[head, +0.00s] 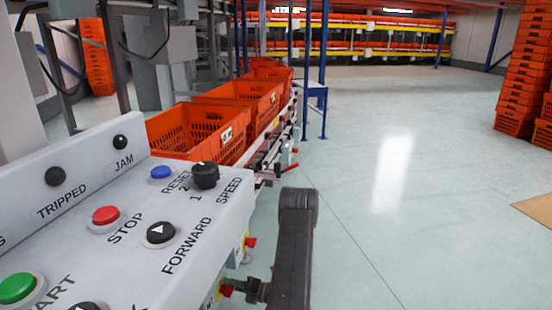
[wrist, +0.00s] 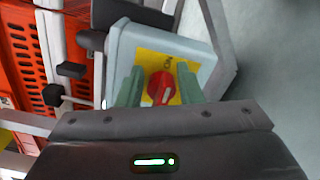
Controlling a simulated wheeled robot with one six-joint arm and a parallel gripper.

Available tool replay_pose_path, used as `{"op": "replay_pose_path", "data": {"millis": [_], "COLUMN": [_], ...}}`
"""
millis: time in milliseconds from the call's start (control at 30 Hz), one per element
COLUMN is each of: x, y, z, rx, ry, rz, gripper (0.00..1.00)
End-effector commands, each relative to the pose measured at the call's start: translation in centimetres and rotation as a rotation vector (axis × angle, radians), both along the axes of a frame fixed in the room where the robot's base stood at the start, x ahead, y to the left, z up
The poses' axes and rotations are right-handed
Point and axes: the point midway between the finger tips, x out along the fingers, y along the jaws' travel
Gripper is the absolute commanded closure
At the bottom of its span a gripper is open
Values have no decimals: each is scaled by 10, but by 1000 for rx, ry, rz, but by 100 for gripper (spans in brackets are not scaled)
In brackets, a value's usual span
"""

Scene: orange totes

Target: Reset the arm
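My gripper (wrist: 159,78) shows in the wrist view with its two grey-green fingers apart and nothing between them held. A red rotary knob (wrist: 162,88) on a yellow plate (wrist: 151,62) of a grey box (wrist: 190,43) lies in line with the gap between the fingers. I cannot tell if the fingers touch it. In the head view my arm (head: 294,245) hangs down at bottom centre. My gripper (head: 240,286) there points left, close to a red knob (head: 227,290) low beside the panel.
A grey control panel (head: 140,255) with buttons fills the lower left. Orange totes (head: 200,133) stand on a conveyor behind it. Stacked orange totes (head: 522,75) stand at the far right, and blue posts (head: 324,70) behind the conveyor.

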Motion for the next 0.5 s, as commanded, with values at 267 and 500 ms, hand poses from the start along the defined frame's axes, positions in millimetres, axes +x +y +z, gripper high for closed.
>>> {"op": "replay_pose_path", "data": {"millis": [267, 500], "x": [-2, -3], "y": [0, 1], "z": [4, 5], "rx": [-49, -68], "ry": [-184, -257], "rz": [0, 0], "gripper": [67, 67]}}
